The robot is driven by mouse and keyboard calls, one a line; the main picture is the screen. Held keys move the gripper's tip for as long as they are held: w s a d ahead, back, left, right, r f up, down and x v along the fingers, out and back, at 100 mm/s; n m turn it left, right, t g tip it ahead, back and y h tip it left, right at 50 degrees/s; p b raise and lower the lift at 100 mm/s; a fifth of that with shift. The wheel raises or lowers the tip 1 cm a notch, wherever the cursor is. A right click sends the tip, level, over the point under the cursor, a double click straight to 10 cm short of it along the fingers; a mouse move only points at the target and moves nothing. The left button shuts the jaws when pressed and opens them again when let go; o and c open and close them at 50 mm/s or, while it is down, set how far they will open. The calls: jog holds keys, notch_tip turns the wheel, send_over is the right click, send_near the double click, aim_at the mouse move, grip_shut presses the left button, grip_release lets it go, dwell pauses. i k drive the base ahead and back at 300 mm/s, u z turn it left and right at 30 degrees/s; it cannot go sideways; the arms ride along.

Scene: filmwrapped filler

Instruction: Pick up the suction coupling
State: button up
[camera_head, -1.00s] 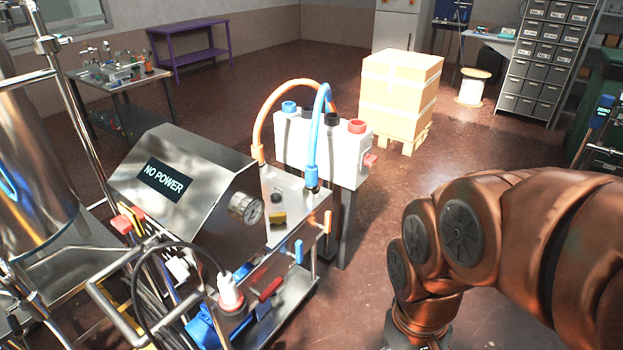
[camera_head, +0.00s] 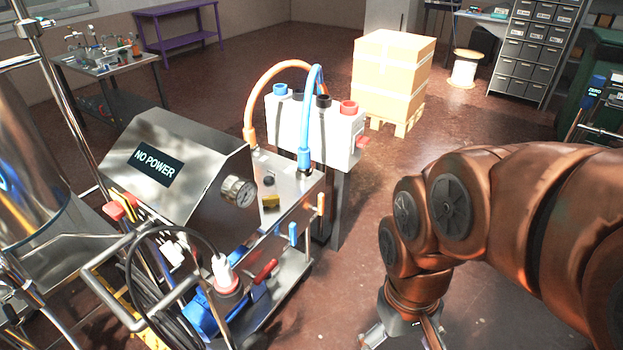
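No part is clearly marked as the suction coupling. The blue hose ends in a blue coupling (camera_head: 304,160). The orange hose ends in an orange coupling (camera_head: 250,136). My gripper (camera_head: 403,341) points down at the bottom edge, right of the cart and apart from both couplings. Its silver upper parts show, but the fingertips are cut off.
Boxes on a pallet (camera_head: 390,75) stand behind. Floor between the cart and my arm is clear.

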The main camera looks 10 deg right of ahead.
aim_at(305, 165)
jog(key=z, duration=1.7)
jog(key=i, duration=0.95)
jog(key=u, duration=3.15)
jog(key=i, duration=0.5)
jog(key=u, duration=0.1)
